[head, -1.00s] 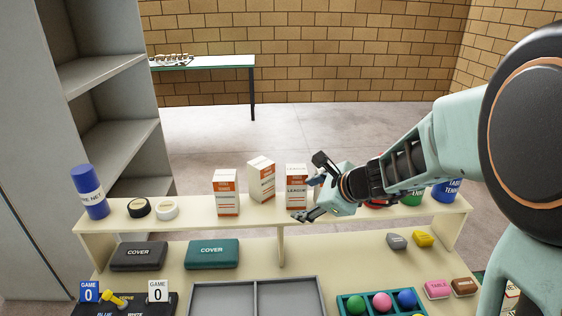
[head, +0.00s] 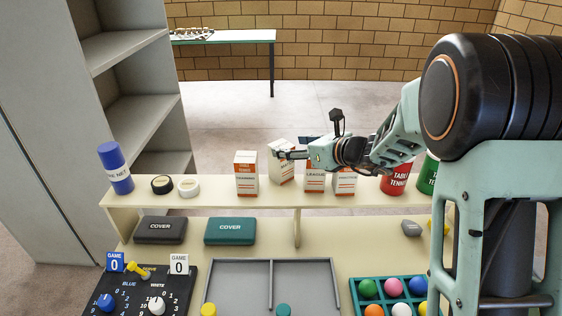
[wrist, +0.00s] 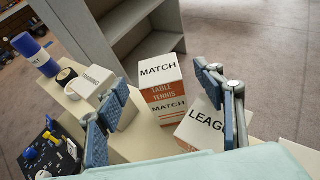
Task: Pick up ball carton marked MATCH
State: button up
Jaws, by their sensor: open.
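The MATCH carton (head: 281,169) is a white and orange box standing turned on the raised shelf, partly hidden by my gripper in the head view. In the wrist view, the MATCH carton (wrist: 163,87) shows its lettered top and front between my fingers. My gripper (head: 284,153) is open at the height of the carton's upper part. In the wrist view, my gripper (wrist: 162,84) has one finger on each side of the carton. I cannot tell whether either finger touches it.
The LEAGUE carton (head: 315,183) stands close on the right, another carton (head: 345,184) beyond it. The TRAINING carton (head: 246,180) stands on the left. Tape rolls (head: 188,187) and a blue tube (head: 115,167) are farther left; a red can (head: 394,181) is right.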

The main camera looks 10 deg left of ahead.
aim_at(284, 147)
jog(key=shift+f+p+x, duration=0.1)
jog(key=shift+p+x, duration=0.25)
jog(key=shift+x, duration=0.95)
jog(key=shift+f+p+x, duration=0.15)
jog(key=shift+p+x, duration=0.2)
jog(key=shift+x, duration=0.95)
jog(key=shift+s, duration=0.15)
jog(key=shift+c, duration=0.3)
jog(key=c, duration=1.5)
jog(key=shift+c, duration=0.7)
jog(key=shift+r, duration=0.1)
